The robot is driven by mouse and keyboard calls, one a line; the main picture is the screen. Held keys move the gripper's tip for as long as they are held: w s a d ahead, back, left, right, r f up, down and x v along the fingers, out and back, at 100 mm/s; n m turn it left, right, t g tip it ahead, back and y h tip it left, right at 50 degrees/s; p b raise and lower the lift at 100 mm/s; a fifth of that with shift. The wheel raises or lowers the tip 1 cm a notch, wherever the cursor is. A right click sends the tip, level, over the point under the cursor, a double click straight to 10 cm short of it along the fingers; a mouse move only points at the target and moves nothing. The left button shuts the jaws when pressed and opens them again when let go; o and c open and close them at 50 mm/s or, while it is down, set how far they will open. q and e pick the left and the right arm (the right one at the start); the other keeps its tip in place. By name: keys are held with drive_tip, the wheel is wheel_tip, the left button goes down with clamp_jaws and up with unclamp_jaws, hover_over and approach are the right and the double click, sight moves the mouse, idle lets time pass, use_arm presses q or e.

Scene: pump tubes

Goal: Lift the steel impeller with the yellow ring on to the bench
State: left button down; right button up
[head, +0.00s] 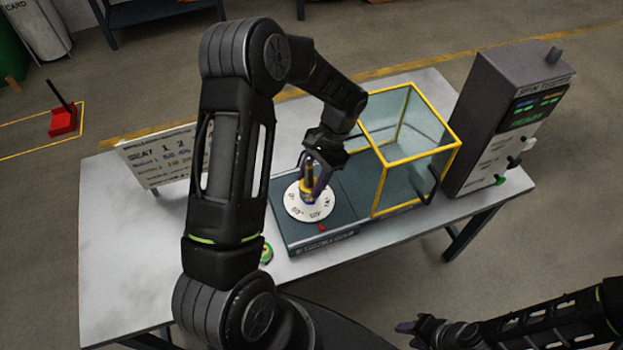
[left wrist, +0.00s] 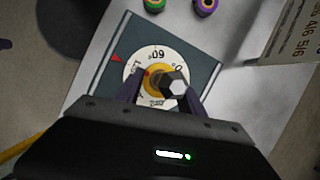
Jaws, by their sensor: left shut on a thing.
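The steel impeller with the yellow ring (head: 306,197) stands at the middle of a white numbered dial (head: 323,210) on a dark base plate (head: 352,214). In the left wrist view its grey hexagonal top (left wrist: 174,87) and part of the yellow ring show. My left gripper (head: 309,187) comes down from above, with its purple fingers (left wrist: 160,92) shut around the impeller. I cannot tell whether the impeller touches the dial. My right gripper (head: 425,328) is at the lower right, off the bench's front edge; its jaws are too small to read.
A yellow-framed clear box (head: 415,140) stands right of the dial, near the arm. A grey machine (head: 510,120) with a display is further right. A sign (head: 160,158) stands at the back left. Green (left wrist: 154,5) and purple (left wrist: 205,6) ringed pieces are beside the plate. The bench's left (head: 120,250) is clear.

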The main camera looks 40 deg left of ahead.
sight(309, 158)
use_arm(q)
drive_tip(key=shift+r, duration=0.5)
idle(0.4)
drive_tip(key=shift+r+p, duration=2.1)
drive_tip(key=shift+r, duration=0.65)
drive_tip(key=shift+r+p, duration=1.5)
drive_tip(key=shift+r, duration=0.75)
drive_tip(key=shift+r+p, duration=0.4)
drive_tip(key=shift+r, duration=2.1)
